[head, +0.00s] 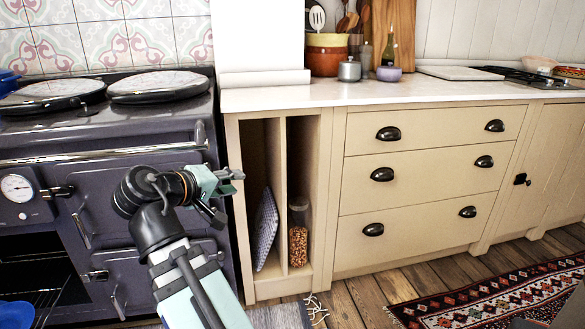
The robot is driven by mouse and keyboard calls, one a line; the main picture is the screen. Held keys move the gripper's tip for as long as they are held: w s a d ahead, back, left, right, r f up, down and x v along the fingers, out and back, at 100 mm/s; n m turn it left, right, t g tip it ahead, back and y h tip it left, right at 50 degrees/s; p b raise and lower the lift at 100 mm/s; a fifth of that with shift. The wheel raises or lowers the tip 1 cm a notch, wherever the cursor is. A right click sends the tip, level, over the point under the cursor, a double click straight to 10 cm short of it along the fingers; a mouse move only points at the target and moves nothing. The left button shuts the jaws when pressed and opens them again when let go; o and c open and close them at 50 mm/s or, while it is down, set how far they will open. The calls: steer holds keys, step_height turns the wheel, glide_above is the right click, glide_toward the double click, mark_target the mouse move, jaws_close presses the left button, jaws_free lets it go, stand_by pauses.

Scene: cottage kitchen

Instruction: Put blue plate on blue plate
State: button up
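A blue object (8,82) stands on the stove top at the left edge, cut off by the frame; it may be a blue plate or a stack. Another blue round object (15,315), plate-like, shows low in the bottom left corner by the open oven, also cut off. My gripper (229,195) is in front of the stove's right side and the open cupboard slots. Its two fingers look spread apart with nothing visible between them. It is well away from both blue objects.
The dark stove (110,150) has two round lids (158,86) on top and an oven opening (40,270). Cream drawers (430,165) lie to the right under a white counter (280,97). A patterned rug (490,300) lies on the wooden floor.

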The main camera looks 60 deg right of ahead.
steer(key=s+r+m+g, duration=0.3)
steer(key=s+m, duration=0.2)
steer(key=s, duration=0.1)
steer(key=s+a+r+m+g, duration=0.1)
steer(key=s+r+m+g, duration=0.2)
steer(key=s+m, duration=0.2)
steer(key=s+r+m+g+y, duration=0.1)
steer(key=s+r+m+g, duration=0.2)
steer(key=s, duration=0.5)
steer(key=shift+s+a+r+m, duration=0.2)
steer(key=shift+a+r+m, duration=0.1)
steer(key=shift+m, duration=0.6)
